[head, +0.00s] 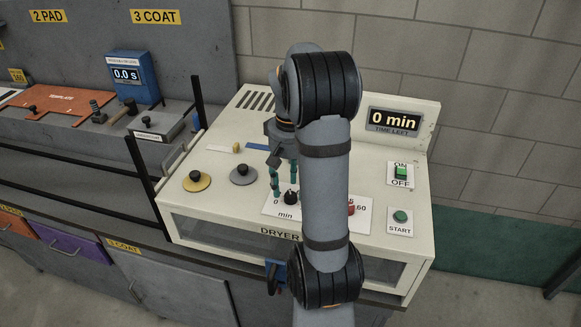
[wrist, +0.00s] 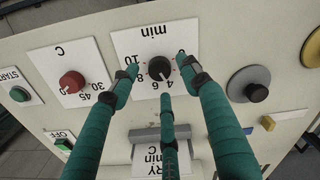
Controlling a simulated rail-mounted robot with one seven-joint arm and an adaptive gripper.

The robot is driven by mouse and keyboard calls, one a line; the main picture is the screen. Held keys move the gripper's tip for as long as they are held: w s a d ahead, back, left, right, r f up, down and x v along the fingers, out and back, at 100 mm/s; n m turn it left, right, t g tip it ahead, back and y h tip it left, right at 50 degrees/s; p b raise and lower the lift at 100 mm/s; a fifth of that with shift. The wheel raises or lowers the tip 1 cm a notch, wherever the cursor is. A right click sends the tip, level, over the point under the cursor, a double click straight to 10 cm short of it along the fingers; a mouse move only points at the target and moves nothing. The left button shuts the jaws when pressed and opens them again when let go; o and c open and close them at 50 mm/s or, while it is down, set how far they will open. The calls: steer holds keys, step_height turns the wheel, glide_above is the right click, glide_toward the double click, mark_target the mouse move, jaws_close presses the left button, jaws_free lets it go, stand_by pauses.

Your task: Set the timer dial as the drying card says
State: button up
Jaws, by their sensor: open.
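The black timer dial (wrist: 160,68) sits on a white plate marked "min", with 4, 6, 8 and 10 legible in the wrist view. A pale mark on its lower edge seems to face between 4 and 6, but is too small to read surely. In the head view the dial (head: 291,198) shows on the dryer's sloped top. My gripper (wrist: 160,77) has teal fingers spread open around the dial, apart from it; it also shows in the head view (head: 284,184). The drying card (wrist: 145,157) is partly hidden by a finger; only "RY", "min" and "C" are legible.
A red dial (wrist: 72,82) marked C stands beside the timer dial. The dryer (head: 232,215) has a display (head: 394,121) reading 0 min, a green switch (head: 401,172) and a green START button (head: 400,216). Yellow (head: 196,180) and grey (head: 243,174) round lids with black knobs stand left.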

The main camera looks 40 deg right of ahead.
mark_target(290, 195)
step_height(290, 195, up, 10)
stand_by(0.3)
steer(key=shift+f, duration=0.1)
step_height(290, 195, down, 12)
steer(key=shift+f, duration=0.1)
stand_by(0.7)
